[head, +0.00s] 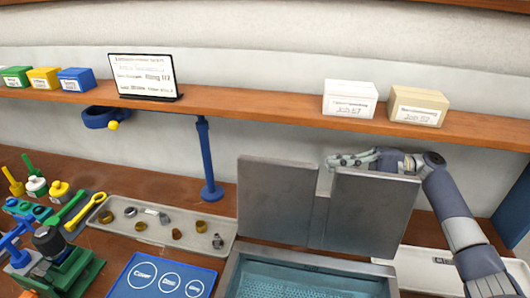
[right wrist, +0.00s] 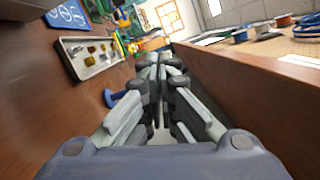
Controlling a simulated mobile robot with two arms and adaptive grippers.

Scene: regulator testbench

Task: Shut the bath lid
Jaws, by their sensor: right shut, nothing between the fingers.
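The bath (head: 234,275) is a grey metal basin at the bottom middle of the head view, with a teal perforated floor inside. Its grey lid (head: 277,205) stands upright along the back edge, with a notch at the middle of its top, so the bath is open. My right gripper (head: 338,161) is shut and empty, behind the top of the lid's right half and below the shelf. Whether it touches the lid cannot be told. In the right wrist view the shut fingers (right wrist: 160,68) point along the bench. My left gripper is not in view.
A wooden shelf (head: 260,104) runs above the lid, close over my right gripper, with white and tan boxes on it. A parts tray (head: 150,233), a blue mat (head: 160,278) and a blue post (head: 207,160) stand left of the bath. A pale tray (head: 420,268) lies to the right.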

